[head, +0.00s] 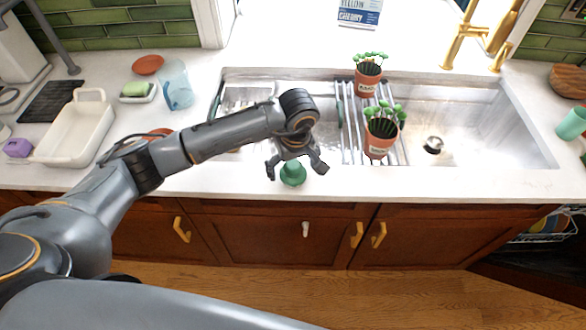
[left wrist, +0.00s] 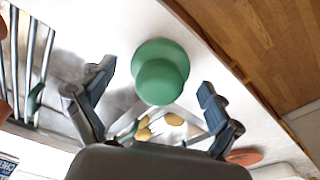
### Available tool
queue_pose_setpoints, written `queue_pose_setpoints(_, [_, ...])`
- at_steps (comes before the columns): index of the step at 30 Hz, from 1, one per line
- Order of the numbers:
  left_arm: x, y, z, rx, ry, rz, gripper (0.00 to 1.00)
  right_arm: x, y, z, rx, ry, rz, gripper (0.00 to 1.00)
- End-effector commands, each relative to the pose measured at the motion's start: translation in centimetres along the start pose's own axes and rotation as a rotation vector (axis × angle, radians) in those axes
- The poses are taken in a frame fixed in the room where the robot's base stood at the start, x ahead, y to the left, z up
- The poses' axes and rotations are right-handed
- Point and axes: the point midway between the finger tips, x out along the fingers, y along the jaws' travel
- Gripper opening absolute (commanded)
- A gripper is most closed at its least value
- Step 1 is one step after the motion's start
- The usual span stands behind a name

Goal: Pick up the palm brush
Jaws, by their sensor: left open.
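The palm brush (head: 293,174) is green with a rounded knob on a wider round base. It stands on the white counter strip in front of the sink. In the left wrist view the palm brush (left wrist: 160,72) shows from above, knob toward the camera. My left gripper (head: 296,170) is open over the brush, with a finger on either side of it in the head view. In the left wrist view the fingers (left wrist: 156,86) are spread, with visible gaps to the brush. My right gripper is not in view.
The sink (head: 480,125) lies just behind the brush. Two potted plants (head: 381,135) (head: 367,78) stand on a rack over it. A white dish tub (head: 75,128), a clear blue cup (head: 177,85) and a green sponge (head: 136,89) are on the left counter. The counter's front edge is close.

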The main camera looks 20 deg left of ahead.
Motion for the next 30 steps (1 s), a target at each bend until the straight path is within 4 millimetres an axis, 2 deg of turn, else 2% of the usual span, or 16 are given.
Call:
queue_pose_setpoints(4, [0.0, 0.0, 0.0, 0.000, 0.000, 0.001, 0.89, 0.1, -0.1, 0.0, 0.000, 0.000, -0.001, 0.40])
queue_pose_setpoints(12, [0.0, 0.0, 0.0, 0.000, 0.000, 0.001, 0.34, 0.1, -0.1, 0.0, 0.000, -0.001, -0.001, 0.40])
queue_pose_setpoints(13, [0.0, 0.0, 0.0, 0.000, 0.000, 0.001, 0.30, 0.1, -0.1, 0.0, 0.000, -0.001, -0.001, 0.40])
queue_pose_setpoints(23, [-0.2, 0.1, -0.1, 0.000, 0.002, 0.002, 0.30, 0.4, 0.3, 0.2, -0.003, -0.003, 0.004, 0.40])
queue_pose_setpoints(26, [-0.8, 0.1, -0.2, 0.001, 0.003, 0.003, 0.30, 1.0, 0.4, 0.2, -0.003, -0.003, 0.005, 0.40])
queue_pose_setpoints(30, [-2.7, 0.1, -0.5, 0.002, 0.007, 0.007, 0.30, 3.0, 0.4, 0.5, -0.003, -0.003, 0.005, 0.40])
